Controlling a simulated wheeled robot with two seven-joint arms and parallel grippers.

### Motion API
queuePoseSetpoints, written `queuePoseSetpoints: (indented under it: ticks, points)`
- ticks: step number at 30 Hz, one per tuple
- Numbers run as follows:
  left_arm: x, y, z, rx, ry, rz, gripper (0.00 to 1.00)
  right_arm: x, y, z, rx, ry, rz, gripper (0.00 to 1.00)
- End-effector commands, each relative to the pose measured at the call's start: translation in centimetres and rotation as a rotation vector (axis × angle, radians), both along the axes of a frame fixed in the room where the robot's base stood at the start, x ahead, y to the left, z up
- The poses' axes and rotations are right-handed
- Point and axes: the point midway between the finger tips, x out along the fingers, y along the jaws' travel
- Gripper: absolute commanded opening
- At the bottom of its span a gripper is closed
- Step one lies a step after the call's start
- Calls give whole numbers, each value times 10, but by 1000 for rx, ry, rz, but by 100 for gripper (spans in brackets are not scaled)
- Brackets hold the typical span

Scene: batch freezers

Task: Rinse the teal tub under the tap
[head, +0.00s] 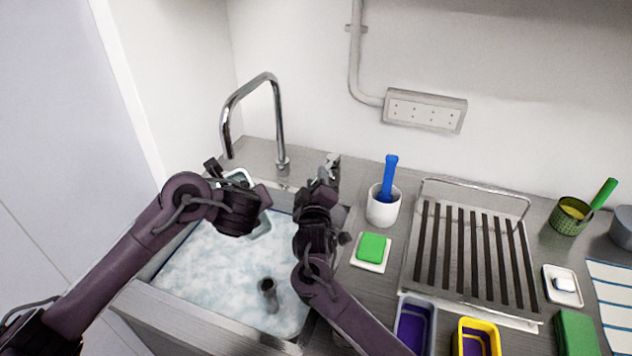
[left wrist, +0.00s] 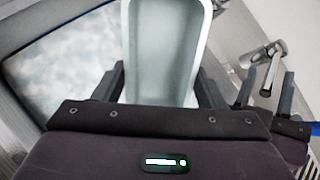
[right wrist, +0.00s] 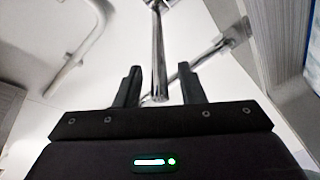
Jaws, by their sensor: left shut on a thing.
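The teal tub (left wrist: 165,50) is pale and held over the sink near the tap spout. It also shows in the head view (head: 262,226), partly hidden by my left gripper (left wrist: 162,88), which is shut on it. The chrome tap (head: 277,110) arches over the sink's back left, and I see no water stream from its spout. My right gripper (head: 331,164) is right of the tap's base. In the right wrist view its fingers (right wrist: 159,85) are open, with a chrome tap part (right wrist: 158,50) showing between them. I cannot tell whether they touch it.
The sink (head: 205,336) holds foamy water and a dark upright pipe (head: 268,294). To the right are a white cup (head: 382,211) with a blue-handled tool, a green sponge (head: 372,247), a drying rack (head: 470,315), and purple-lined tubs (head: 414,325) at the front.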

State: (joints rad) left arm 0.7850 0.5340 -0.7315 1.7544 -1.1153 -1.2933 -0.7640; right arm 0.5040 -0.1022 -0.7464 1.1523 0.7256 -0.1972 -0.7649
Motion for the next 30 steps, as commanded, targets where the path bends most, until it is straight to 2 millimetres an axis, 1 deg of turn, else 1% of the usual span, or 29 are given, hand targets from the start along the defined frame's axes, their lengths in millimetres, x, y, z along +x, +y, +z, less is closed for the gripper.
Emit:
queuePoseSetpoints:
  ticks: [2, 3, 9, 11, 20, 27, 30]
  points:
    - [0, 0, 0, 0, 0, 0, 42, 0, 0, 0, 0, 0, 0, 36]
    - [0, 0, 0, 0, 0, 0, 42, 0, 0, 0, 0, 0, 0, 33]
    - [0, 0, 0, 0, 0, 0, 42, 0, 0, 0, 0, 0, 0, 7]
    - [0, 0, 0, 0, 0, 0, 42, 0, 0, 0, 0, 0, 0, 0]
    - [0, 0, 0, 0, 0, 0, 42, -1, -2, -1, -1, 1, 6, 0]
    - [0, 0, 0, 0, 0, 0, 42, -5, -21, -2, -3, 0, 127, 0]
    - [0, 0, 0, 0, 0, 0, 42, -7, -27, -1, -2, 0, 173, 0]
